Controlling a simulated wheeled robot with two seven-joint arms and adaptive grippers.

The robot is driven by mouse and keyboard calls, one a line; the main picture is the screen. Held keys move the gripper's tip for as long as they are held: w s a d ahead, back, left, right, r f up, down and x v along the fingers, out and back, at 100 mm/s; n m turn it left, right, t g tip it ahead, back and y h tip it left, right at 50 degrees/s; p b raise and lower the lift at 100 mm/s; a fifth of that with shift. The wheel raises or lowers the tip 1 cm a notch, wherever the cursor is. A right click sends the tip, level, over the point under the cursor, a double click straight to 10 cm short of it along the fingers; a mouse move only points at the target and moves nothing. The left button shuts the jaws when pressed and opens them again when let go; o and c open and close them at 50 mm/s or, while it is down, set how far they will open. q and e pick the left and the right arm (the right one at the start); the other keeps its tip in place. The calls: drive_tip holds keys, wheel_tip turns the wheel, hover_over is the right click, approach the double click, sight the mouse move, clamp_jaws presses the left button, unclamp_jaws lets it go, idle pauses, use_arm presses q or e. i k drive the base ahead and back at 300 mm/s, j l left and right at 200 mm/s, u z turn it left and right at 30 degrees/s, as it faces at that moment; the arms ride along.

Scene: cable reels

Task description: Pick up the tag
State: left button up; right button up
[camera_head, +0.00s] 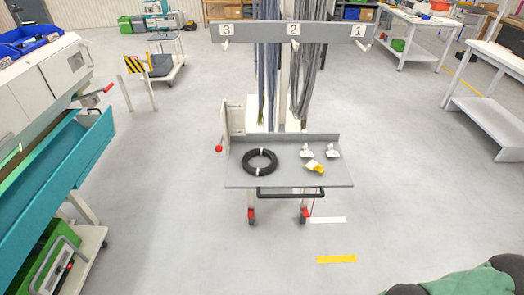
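A small yellow piece (315,166) lies on the grey tray of the cart (240,177), right of its middle; it may be the tag, but it is too small to tell. Two small white-and-grey items (307,150) and (333,150) lie just behind it, and I cannot make out what they are. A black coiled cable (260,162) with light ties lies flat on the left part of the tray. Neither of my grippers shows in the head view.
A rack bar (340,30) numbered 3, 2, 1 with hanging grey cables (305,80) stands over the cart's back. A teal-trayed machine (75,160) is at left, white tables (490,90) at right. A green and dark shape (450,281) fills the bottom right.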

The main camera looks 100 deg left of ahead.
sight(332, 153)
drive_tip(key=l+u, duration=0.15)
drive_tip(key=u, duration=2.8)
